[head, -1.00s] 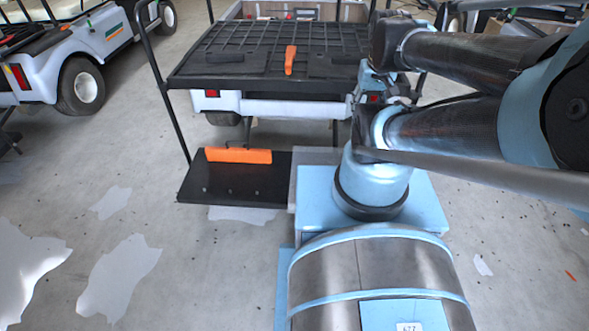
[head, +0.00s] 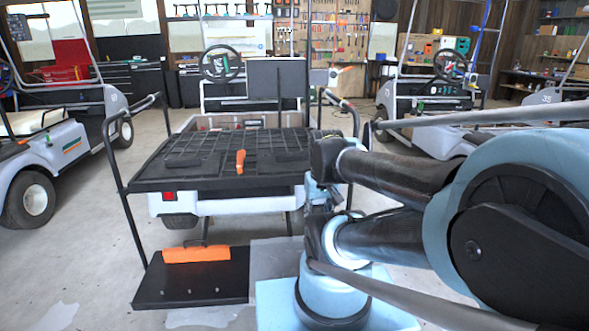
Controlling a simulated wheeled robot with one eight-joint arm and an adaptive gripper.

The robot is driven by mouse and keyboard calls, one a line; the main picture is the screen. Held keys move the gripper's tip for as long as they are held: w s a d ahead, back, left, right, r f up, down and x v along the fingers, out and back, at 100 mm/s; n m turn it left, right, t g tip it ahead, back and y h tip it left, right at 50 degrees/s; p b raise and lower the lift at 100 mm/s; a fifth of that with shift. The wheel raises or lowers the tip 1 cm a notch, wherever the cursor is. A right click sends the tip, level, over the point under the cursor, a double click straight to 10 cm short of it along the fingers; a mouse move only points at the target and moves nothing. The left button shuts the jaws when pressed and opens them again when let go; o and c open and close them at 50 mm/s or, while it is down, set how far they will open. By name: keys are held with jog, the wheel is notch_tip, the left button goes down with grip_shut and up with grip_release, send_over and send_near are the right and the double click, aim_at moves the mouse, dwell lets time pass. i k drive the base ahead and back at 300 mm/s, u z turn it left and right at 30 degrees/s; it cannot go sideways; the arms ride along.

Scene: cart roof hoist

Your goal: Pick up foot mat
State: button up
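No thing is plainly recognisable as the foot mat. Two dark flat pieces lie on the black grid deck (head: 215,149) of the middle cart: a left flat piece (head: 182,160) and a right flat piece (head: 284,157). I cannot tell whether either is the mat. An orange handle-like piece (head: 240,161) stands between them. A low black plate (head: 205,287) with an orange block (head: 196,255) on it is below the cart's rear. My folded arm fills the right side. I cannot make out my gripper's fingers among its links.
A white cart (head: 40,165) stands at left and another cart (head: 425,130) at back right. Black upright rails (head: 123,190) flank the deck. Tool boards and shelves line the far wall. Concrete floor (head: 80,255) is open at lower left.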

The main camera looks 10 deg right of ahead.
aim_at(281, 162)
jog(key=u, duration=1.45)
jog(key=k, duration=1.2)
jog(key=z, duration=1.65)
jog(key=i, duration=1)
